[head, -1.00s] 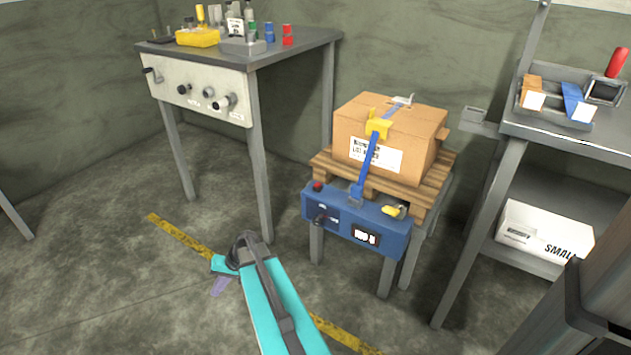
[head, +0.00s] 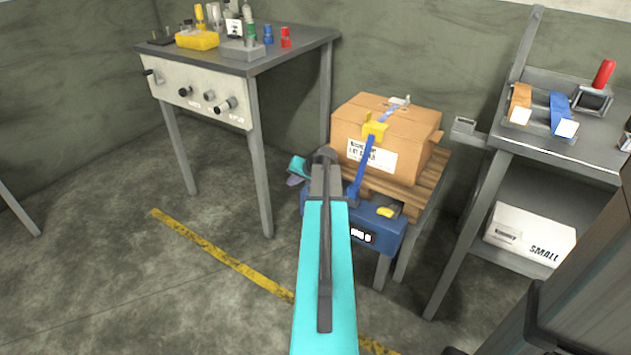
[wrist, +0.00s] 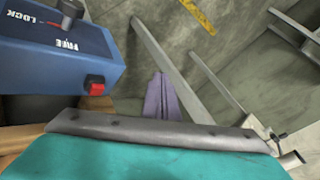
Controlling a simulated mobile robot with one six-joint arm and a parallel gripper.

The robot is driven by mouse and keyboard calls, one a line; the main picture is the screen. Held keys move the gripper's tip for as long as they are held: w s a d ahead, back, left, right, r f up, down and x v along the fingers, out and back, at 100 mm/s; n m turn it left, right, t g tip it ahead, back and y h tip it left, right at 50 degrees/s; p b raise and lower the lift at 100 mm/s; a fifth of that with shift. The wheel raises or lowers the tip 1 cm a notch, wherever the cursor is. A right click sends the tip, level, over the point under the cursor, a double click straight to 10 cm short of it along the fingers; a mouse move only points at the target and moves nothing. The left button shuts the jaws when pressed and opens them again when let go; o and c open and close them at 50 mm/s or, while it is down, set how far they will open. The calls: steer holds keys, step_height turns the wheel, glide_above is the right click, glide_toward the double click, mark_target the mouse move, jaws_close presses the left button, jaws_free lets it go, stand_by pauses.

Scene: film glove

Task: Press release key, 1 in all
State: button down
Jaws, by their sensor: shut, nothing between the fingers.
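The blue control box (head: 380,222) stands in front of the strapped carton. In the wrist view the box fills the upper left (wrist: 45,60), with a red square button (wrist: 95,84) near its corner. A lever (wrist: 68,12) sits between the words LOCK and FREE. I cannot read which control is labelled as the release key. In the head view my arm hides the button and lever.
A carton (head: 410,135) with a blue strap (head: 361,172) and yellow buckle (head: 375,130) sits on a wooden pallet (head: 424,188). A workbench (head: 285,50) stands to the left, a grey shelf table (head: 560,145) to the right. Yellow tape (head: 225,255) crosses the floor.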

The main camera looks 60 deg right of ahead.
steer(key=s+d+r+m+h+p, duration=0.1)
steer(key=s+d+r+h, duration=0.1)
steer(key=s+d+r, duration=0.3)
steer(key=d+r, duration=0.2)
steer(key=d, duration=0.1)
steer(key=shift+s+d+r, duration=0.25)
steer(key=shift+s, duration=0.05)
steer(key=shift+f, duration=0.1)
steer(key=shift+f+b, duration=2.4)
steer(key=shift+f, duration=1.9)
steer(key=shift+f+b, duration=0.45)
steer(key=shift+f, duration=0.5)
steer(key=shift+r, duration=0.15)
steer(key=shift+r+p, duration=0.55)
steer(key=shift+r, duration=0.25)
steer(key=shift+r+p, duration=1.5)
steer(key=shift+r, duration=1)
